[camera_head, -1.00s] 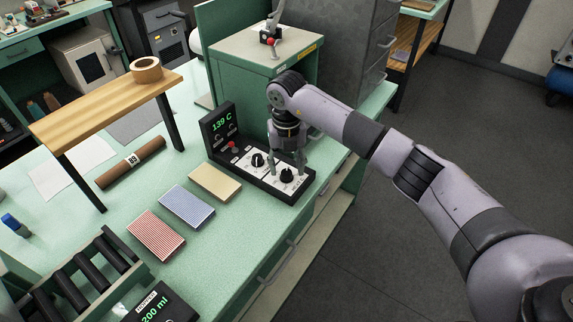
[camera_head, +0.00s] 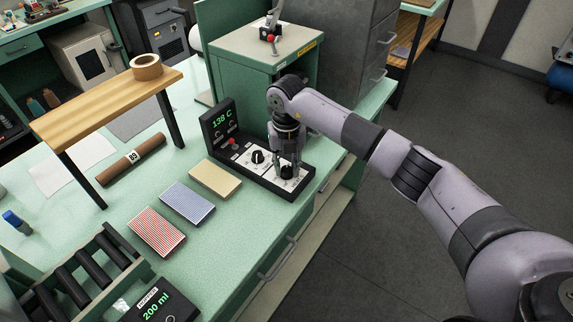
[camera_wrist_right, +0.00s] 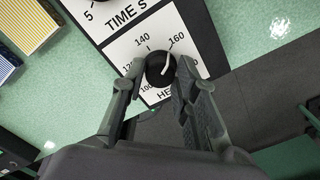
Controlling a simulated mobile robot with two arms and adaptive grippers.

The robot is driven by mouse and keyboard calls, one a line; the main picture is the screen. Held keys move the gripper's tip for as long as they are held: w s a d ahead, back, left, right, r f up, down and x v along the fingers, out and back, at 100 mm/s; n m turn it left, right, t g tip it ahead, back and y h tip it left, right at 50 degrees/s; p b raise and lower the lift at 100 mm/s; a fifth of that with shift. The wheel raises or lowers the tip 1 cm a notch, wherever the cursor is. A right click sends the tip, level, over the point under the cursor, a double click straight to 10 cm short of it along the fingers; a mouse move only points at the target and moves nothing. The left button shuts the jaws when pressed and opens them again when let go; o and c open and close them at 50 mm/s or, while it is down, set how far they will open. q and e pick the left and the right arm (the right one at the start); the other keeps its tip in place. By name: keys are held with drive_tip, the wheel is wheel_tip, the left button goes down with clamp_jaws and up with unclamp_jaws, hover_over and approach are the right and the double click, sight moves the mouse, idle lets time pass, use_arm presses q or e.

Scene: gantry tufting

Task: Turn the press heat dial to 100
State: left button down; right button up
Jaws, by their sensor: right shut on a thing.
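The black heat dial (camera_wrist_right: 157,72) sits on a white scale plate with the numbers 140 and 160 readable in the right wrist view. Its white mark points up and slightly right there, between those two numbers. The dial also shows at the right end of the press control panel (camera_head: 262,181) in the head view. The panel's display (camera_head: 221,120) reads 138 C in green. My right gripper (camera_wrist_right: 160,68) is shut on the heat dial, one finger on each side. Its fingers partly cover the lower numbers and the label. My left gripper is not in view.
The time dial (camera_head: 257,157) and a red button (camera_head: 234,141) sit left of the heat dial. A green cabinet (camera_head: 259,50) stands behind the panel. Yellow, blue-striped and red-striped pads (camera_head: 157,232) lie in front and left. The bench edge is close on the right.

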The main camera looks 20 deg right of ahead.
clamp_jaws()
